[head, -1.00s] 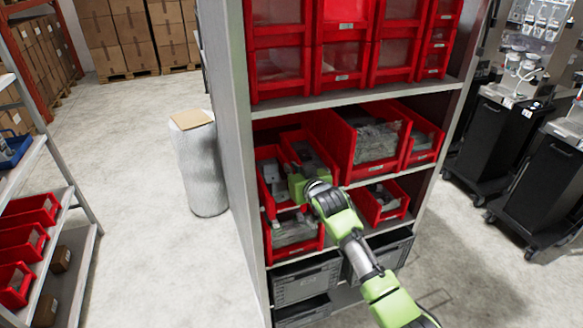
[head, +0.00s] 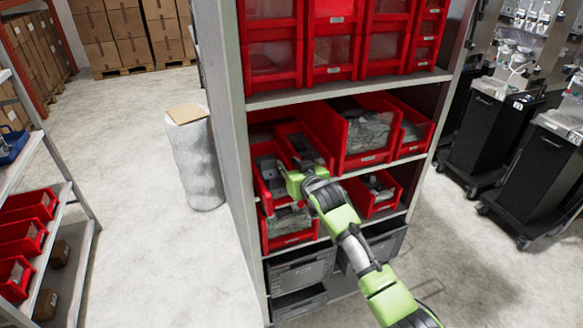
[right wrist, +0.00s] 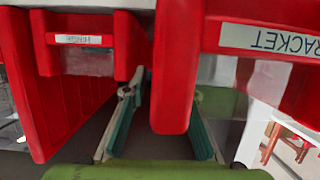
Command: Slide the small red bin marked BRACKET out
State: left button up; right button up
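In the right wrist view, the BRACKET label, upside down and partly cut off, is on the front of a red bin (right wrist: 240,60) at the right. In the head view, I take this to be the narrow red bin (head: 265,178) at the left of the middle shelf, holding grey parts. My right gripper (head: 287,184) is at the bin fronts. In the wrist view its two fingers (right wrist: 162,138) are apart, on either side of a rounded red bin wall. A gap shows on the left side; contact on the right is unclear. My left gripper is out of view.
Another red bin (right wrist: 75,75) with a label is at the left in the wrist view. A wider red bin (head: 370,140) stands to the right on the shelf. Grey crates (head: 303,275) sit below. The grey shelf side panel (head: 231,130) is close on the left.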

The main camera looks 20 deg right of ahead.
jog(key=v, duration=1.2)
dwell(0.3)
